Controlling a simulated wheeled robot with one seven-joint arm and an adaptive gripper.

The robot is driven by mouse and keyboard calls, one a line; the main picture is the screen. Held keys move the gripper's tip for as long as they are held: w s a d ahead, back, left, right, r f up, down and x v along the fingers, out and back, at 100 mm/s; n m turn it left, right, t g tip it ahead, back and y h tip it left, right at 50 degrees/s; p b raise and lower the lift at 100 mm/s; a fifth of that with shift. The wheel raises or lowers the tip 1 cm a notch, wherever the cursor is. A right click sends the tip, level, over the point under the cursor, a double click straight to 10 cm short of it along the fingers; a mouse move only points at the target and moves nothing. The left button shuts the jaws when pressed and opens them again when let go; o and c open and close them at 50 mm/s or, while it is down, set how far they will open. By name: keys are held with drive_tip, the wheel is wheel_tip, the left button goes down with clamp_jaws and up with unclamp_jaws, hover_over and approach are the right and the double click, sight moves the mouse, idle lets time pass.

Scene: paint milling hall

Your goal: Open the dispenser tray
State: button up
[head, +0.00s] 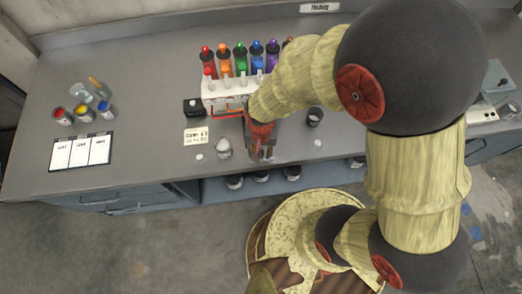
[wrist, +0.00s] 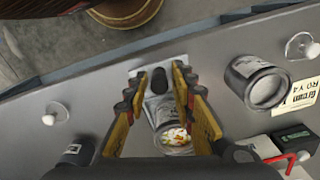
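The white dispenser (head: 222,92) stands on the grey bench in the head view, with several coloured bottles in a row along it. My arm hides its right part, and I cannot clearly pick out its tray. My gripper (head: 262,156) points down in front of the dispenser, near the bench's front edge. In the wrist view its yellow fingers (wrist: 158,85) are apart. A small labelled container (wrist: 160,112) with white, yellow and orange contents shows between them. A dark knob-like shape also shows between the fingertips. I see no clear grip on either.
A grey jar (head: 223,148) stands left of my gripper and a dark jar (head: 315,117) to its right. A label card (head: 195,136) and black device (head: 195,107) lie left. Paint pots (head: 83,113) and a chart board (head: 82,151) are farther left, with clear bench between.

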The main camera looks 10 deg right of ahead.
drive_tip(key=shift+o, duration=0.8)
wheel_tip(320, 180, up, 12)
idle(0.6)
drive_tip(key=s+d+r+n+t, duration=0.1)
drive_tip(key=s+d+r+t, duration=0.1)
drive_tip(key=d+r, duration=0.4)
drive_tip(key=s+d+r+n+t, duration=0.2)
drive_tip(key=d+r, duration=0.4)
drive_tip(key=r, duration=0.7)
drive_tip(key=shift+s+d+t+b, duration=0.2)
drive_tip(key=shift+t+b, duration=0.25)
drive_tip(key=shift+t, duration=0.35)
drive_tip(key=shift+f, duration=0.1)
